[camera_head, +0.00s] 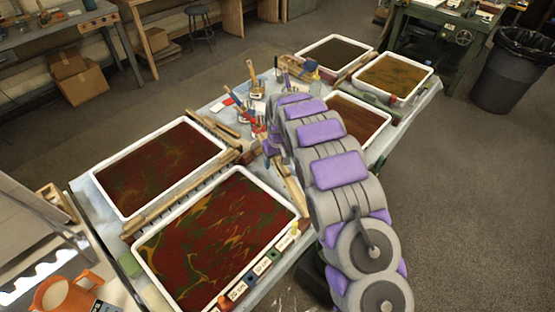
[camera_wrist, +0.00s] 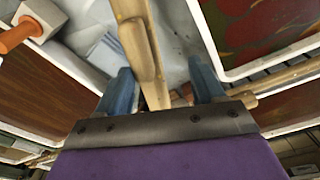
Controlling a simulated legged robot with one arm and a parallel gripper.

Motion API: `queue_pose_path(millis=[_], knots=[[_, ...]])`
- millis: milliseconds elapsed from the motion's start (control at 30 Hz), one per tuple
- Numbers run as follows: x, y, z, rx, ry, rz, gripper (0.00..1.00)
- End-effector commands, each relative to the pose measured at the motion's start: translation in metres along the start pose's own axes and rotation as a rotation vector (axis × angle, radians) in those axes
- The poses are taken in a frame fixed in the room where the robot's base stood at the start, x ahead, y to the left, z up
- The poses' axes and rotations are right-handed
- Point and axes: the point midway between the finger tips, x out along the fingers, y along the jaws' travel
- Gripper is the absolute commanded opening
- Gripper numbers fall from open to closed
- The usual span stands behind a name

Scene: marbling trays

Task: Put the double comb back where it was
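A long wooden comb with a row of teeth (camera_head: 185,192) lies between the two left marbling trays; a wooden bar also shows there in the wrist view (camera_wrist: 278,78). I cannot tell if it is the double comb. My gripper (camera_wrist: 162,84) has its two blue fingers apart. A wooden piece with a rounded edge (camera_wrist: 138,45) stretches between them, with a visible gap to the right finger. I cannot tell whether it touches the left finger, or what it is. In the head view my own arm hides most of the gripper.
Marbling trays fill the table: two at left (camera_head: 160,165) (camera_head: 140,250), one behind my arm (camera_head: 388,116), two at the far end (camera_head: 334,36) (camera_head: 393,97). Jars with brushes (camera_head: 256,92) stand mid-table. Small labelled bottles (camera_head: 262,265) line the near tray.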

Motion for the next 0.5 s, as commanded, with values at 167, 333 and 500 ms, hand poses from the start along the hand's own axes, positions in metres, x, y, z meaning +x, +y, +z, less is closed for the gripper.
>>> queue_pose_path(millis=[167,333,500], knots=[[-0.002,0.005,0.003,0.001,0.002,-0.005,0.68],[-0.009,0.003,0.0,0.001,0.004,-0.002,0.68],[-0.032,0.0,-0.002,0.001,0.001,0.001,0.68]])
